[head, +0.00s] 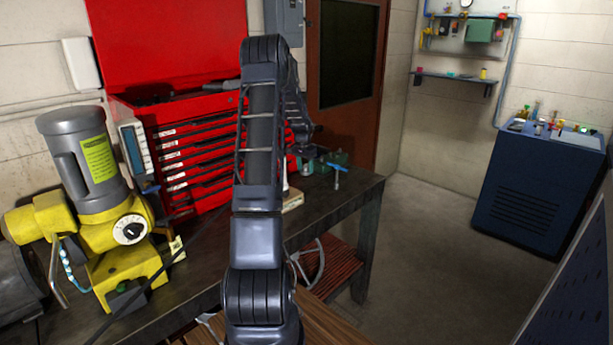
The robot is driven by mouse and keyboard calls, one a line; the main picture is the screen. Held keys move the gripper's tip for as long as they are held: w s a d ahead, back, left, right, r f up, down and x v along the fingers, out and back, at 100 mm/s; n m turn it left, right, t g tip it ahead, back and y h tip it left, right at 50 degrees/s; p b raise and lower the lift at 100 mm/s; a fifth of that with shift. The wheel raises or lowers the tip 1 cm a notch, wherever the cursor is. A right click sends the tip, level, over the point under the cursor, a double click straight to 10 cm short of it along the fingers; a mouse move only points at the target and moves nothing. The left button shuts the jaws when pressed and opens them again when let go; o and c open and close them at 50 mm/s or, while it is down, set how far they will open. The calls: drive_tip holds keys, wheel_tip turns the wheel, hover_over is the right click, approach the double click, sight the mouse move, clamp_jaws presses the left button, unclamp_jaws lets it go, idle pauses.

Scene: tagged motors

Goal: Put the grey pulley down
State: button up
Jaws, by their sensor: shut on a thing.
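My arm rises in the middle of the head view and bends down at the far side over the bench. My gripper (304,152) is at its far end, small and partly hidden behind the arm, and points down. It is shut on a small pale grey thing (307,168), which looks like the grey pulley. Its shape and its distance from the bench top are too small to tell. The fingertips are not clear.
A dark bench (335,205) bears a yellow and grey motor (100,165) at left, a red tool chest (190,150) behind, and a green vise (336,159) near its right end. A blue cabinet (530,190) stands right. The floor (425,260) between is clear.

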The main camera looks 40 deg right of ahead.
sight(305, 170)
drive_tip(key=shift+f, duration=2.3)
drive_tip(key=shift+f, duration=0.2)
drive_tip(key=o, duration=1)
drive_tip(key=shift+o, duration=0.2)
drive_tip(key=shift+r, duration=0.1)
drive_tip(key=r, duration=0.3)
drive_tip(key=a+r, duration=0.1)
drive_tip(key=r, duration=0.7)
drive_tip(key=shift+s+a+r, duration=0.1)
drive_tip(key=shift+a+r, duration=0.05)
drive_tip(key=shift+r, duration=0.05)
drive_tip(key=shift+a+r, duration=0.1)
drive_tip(key=shift+r, duration=0.3)
